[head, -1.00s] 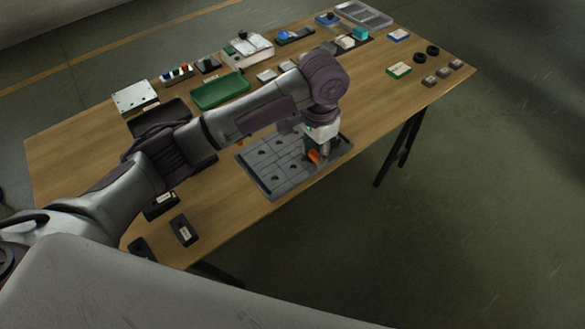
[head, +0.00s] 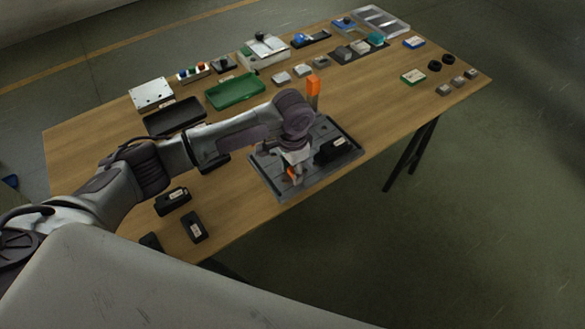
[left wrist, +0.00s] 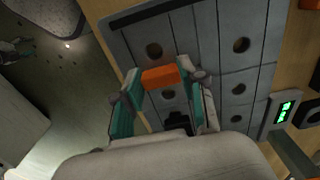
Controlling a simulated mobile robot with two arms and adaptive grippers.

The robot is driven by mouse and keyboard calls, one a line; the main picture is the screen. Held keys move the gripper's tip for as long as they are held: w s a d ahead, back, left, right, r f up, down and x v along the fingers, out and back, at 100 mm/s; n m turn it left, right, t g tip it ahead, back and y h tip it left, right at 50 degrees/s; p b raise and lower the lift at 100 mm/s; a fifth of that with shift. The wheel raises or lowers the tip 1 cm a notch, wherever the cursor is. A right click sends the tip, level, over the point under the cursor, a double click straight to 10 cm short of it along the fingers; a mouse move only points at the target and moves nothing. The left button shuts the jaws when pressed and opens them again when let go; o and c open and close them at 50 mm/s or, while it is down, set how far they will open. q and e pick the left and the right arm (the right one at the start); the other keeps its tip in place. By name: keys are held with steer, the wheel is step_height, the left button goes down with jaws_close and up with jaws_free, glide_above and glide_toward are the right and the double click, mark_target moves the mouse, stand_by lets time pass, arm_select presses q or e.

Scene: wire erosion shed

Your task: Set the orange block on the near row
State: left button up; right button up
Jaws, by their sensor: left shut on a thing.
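My left gripper (head: 293,171) is shut on an orange block (head: 291,176) over the left, near part of a grey plate with holes (head: 266,176). In the left wrist view the orange block (left wrist: 161,77) sits between the fingertips of my left gripper (left wrist: 162,82), with the plate (left wrist: 205,40) and its rows of round holes behind it. I cannot tell whether the block touches the plate. A black labelled block (head: 332,150) lies on the plate's right part. My arm hides some of the plate. My right gripper is not seen clearly in either view.
An upright orange post (head: 314,88) shows just beyond my arm. A green tray (head: 236,91) and a black tray (head: 175,117) lie behind. Black labelled blocks (head: 194,226) lie at the near left. The wood table (head: 385,120) is clear right of the plate.

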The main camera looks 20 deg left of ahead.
mark_target(293, 173)
arm_select(q)
steer(key=shift+f, duration=0.1)
steer(key=o, duration=1.2)
step_height(293, 173, up, 12)
steer(key=shift+r, duration=0.15)
steer(key=shift+s, duration=0.1)
